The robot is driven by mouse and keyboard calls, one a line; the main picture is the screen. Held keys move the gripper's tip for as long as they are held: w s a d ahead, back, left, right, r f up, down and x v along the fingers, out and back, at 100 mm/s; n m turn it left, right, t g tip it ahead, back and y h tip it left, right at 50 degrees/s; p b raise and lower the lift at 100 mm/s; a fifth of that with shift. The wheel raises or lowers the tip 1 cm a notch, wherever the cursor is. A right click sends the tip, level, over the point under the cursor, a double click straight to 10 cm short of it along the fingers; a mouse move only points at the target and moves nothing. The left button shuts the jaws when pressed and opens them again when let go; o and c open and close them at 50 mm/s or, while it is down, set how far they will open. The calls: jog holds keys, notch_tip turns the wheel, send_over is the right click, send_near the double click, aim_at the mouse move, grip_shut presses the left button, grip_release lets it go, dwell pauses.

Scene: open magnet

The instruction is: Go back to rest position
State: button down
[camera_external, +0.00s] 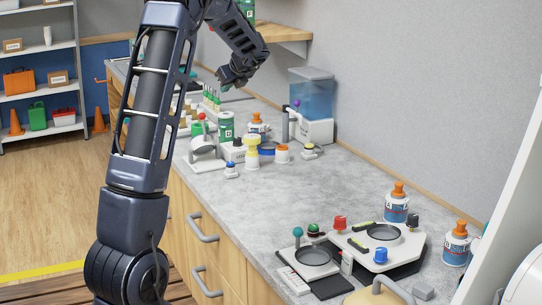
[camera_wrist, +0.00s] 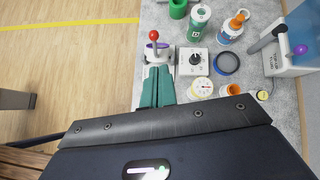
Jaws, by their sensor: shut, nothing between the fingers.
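My gripper (camera_external: 228,82) hangs from the raised arm above the far part of the grey counter, in the external view. In the wrist view its teal fingers (camera_wrist: 157,72) lie side by side, shut, with nothing between them. The fingertips point toward a small device with a red ball-topped lever (camera_wrist: 153,36), which they partly cover. The height of the gripper above the counter is hard to judge.
The counter (camera_external: 290,187) holds a blue water tank (camera_external: 311,92), green canister (camera_external: 226,126), yellow-white container (camera_external: 252,152) and orange-capped bottle (camera_wrist: 232,27). Near the front are scales (camera_external: 380,240) and bottles (camera_external: 396,203). The counter's middle is clear. Shelves (camera_external: 40,75) stand left.

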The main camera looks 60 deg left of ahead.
jog(key=s+d+r+n+t+h, duration=0.1)
jog(key=d+r+n, duration=0.15)
jog(key=d, duration=0.95)
jog(key=s+d+r+n+t+h, duration=0.2)
jog(key=d+n, duration=0.1)
jog(key=d, duration=0.9)
jog(key=s+d+r+n+t+h, duration=0.1)
jog(key=d+r+n, duration=0.15)
jog(key=d, duration=0.95)
jog(key=s+d+f+n+t+h, duration=0.1)
jog(key=s+d+f+n+h, duration=0.1)
jog(key=s+d, duration=0.7)
jog(key=s+d+f+n+h, duration=0.3)
jog(key=s+d, duration=0.7)
jog(key=d, duration=0.7)
jog(key=shift+d+f+n+t+h, duration=0.2)
jog(key=shift+d+n+t+h, duration=0.15)
jog(key=shift+n, duration=0.75)
